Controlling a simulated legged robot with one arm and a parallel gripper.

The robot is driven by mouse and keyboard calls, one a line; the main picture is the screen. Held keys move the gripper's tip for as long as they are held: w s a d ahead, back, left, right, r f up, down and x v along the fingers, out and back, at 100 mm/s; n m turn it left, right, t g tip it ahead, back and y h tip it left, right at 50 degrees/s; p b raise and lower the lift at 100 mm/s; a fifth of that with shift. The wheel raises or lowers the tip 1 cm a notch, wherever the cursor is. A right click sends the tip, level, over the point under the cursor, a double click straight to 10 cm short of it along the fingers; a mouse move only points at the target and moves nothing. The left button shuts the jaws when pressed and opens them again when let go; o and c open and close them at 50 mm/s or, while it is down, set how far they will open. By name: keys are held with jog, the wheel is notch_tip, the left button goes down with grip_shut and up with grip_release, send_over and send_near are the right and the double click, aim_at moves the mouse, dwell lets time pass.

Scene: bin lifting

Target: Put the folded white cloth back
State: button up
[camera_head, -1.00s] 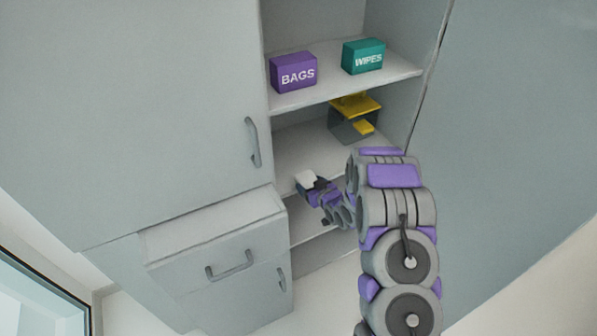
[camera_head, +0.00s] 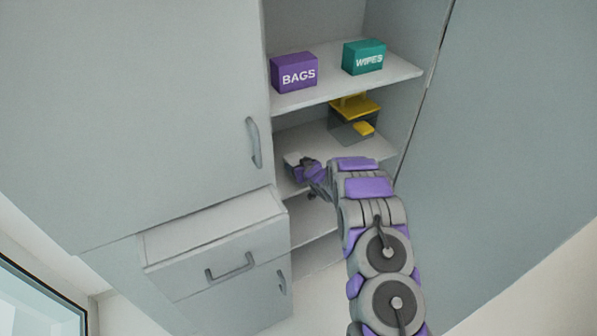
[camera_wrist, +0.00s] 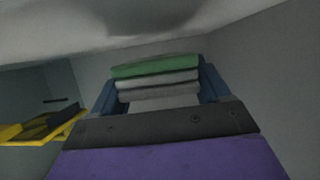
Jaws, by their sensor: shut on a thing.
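The folded white cloth (camera_head: 291,159) is held at the end of my gripper (camera_head: 297,163), inside the open cupboard near the left side of the middle shelf (camera_head: 325,145). In the wrist view, the blue fingers of my gripper (camera_wrist: 161,82) stand on both sides of the cloth (camera_wrist: 158,91). Folded layers show between them, pale and grey with a green one at the edge. I cannot tell whether the green layer belongs to the cloth. I cannot tell whether the cloth touches the shelf. My arm hides part of the lower shelves.
A purple BAGS box (camera_head: 294,72) and a teal WIPES box (camera_head: 364,57) stand on the shelf above. A yellow and grey container (camera_head: 352,117) stands on the middle shelf, to the right. A closed cupboard door (camera_head: 165,110) and a drawer (camera_head: 220,256) are to the left.

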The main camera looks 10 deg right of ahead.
notch_tip(320, 180, down, 3)
jog(key=shift+a+f+b, duration=0.1)
jog(key=shift+a+b, duration=0.05)
jog(key=shift+b, duration=0.2)
jog(key=shift+d+f, duration=0.1)
jog(key=shift+d, duration=0.25)
jog(key=o, duration=1)
jog(key=shift+a, duration=0.25)
jog(key=shift+s+d, duration=0.1)
